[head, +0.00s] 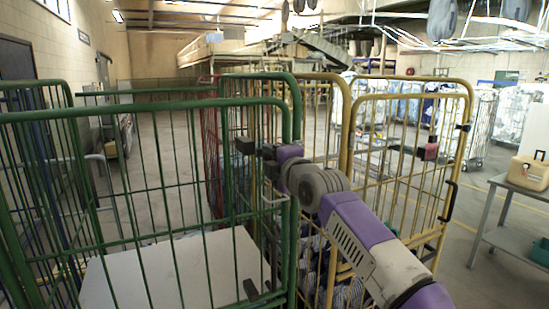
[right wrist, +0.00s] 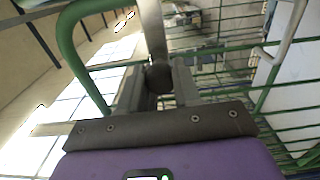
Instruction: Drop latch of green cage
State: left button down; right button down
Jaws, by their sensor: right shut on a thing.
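The green cage (head: 150,110) fills the left of the head view, with its front mesh gate towards me. My right gripper (head: 256,149) is at the cage's upper right corner, reaching in from the lower right. In the right wrist view the right gripper (right wrist: 157,82) is shut on a grey metal bar with a dark round end (right wrist: 158,76), which looks like the latch. A green tube of the frame (right wrist: 80,55) curves beside it. A pale metal hook (head: 275,200) hangs on the cage's right edge below the gripper. My left gripper is not in view.
A white panel (head: 180,272) lies inside the green cage. A yellow cage (head: 412,90) stands close on the right, behind my right arm. A table with a beige case (head: 529,172) is at far right. Open floor (head: 165,130) lies beyond the cages.

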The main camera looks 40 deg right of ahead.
jog(key=shift+d+f, duration=0.1)
jog(key=shift+d, duration=0.05)
jog(key=c, duration=0.8)
grip_release()
jog(key=shift+d, duration=0.1)
jog(key=s, duration=0.2)
jog(key=s+a, duration=0.1)
jog(key=s, duration=0.4)
jog(key=shift+s+a+b, duration=0.25)
jog(key=shift+a+b, duration=0.05)
jog(key=shift+b, duration=0.1)
